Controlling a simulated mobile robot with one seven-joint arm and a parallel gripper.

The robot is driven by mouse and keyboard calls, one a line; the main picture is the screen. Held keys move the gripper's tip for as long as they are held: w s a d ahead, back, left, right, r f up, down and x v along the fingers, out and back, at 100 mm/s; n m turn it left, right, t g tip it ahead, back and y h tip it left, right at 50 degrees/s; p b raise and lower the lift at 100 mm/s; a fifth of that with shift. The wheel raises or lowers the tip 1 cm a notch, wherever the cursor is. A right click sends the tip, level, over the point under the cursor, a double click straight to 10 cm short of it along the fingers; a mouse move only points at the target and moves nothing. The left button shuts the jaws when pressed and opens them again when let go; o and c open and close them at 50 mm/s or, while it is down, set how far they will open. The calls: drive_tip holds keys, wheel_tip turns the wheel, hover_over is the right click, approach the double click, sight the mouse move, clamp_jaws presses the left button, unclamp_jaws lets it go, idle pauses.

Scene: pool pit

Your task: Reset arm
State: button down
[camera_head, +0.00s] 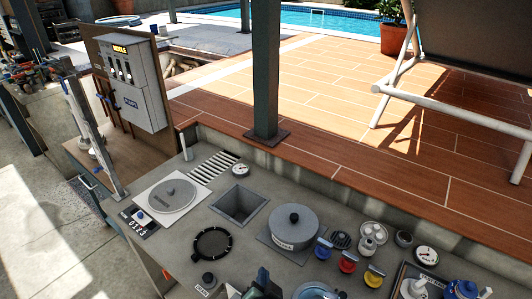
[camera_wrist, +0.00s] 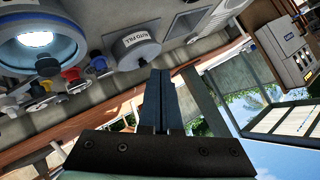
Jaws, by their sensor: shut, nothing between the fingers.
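In the wrist view my gripper (camera_wrist: 161,80) is shut, with its two dark fingers together and nothing between them. The fingers point up in that picture, in open air, with the counter and its fittings appearing beyond them. In the head view only a dark part of my arm or gripper shows at the bottom edge, over the counter (camera_head: 180,255); its fingertips cannot be made out there. The counter carries a grey lidded canister (camera_head: 294,232), which also shows in the wrist view as a labelled canister (camera_wrist: 137,48).
Blue, red and yellow valve handles (camera_head: 347,263) and a gauge (camera_head: 426,254) crowd the counter's right. A square basin (camera_head: 238,203), black ring (camera_head: 212,243) and round lid (camera_head: 172,194) lie left. A post (camera_head: 266,70) and control box (camera_head: 133,85) stand behind.

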drive_tip(key=w+r+n+t+b, duration=0.2)
drive_tip(key=r+t, duration=0.2)
drive_tip(key=r, duration=1.2)
drive_tip(key=w+r+n+t+b, duration=0.15)
drive_tip(key=r+t, duration=0.25)
drive_tip(key=r, duration=1.2)
drive_tip(key=s+r+n+t+b, duration=0.1)
drive_tip(key=s+r+n+t, duration=0.1)
drive_tip(key=s+r+t, duration=0.2)
drive_tip(key=s+r+n+t+b, duration=0.1)
drive_tip(key=s+r+n+t, duration=0.1)
drive_tip(key=s+r, duration=0.9)
wheel_tip(320, 180, up, 9)
drive_tip(key=shift+s+d+f+t+b, duration=0.25)
drive_tip(key=shift+d+t+b, duration=0.15)
drive_tip(key=shift+t, duration=0.5)
drive_tip(key=shift+r, duration=0.1)
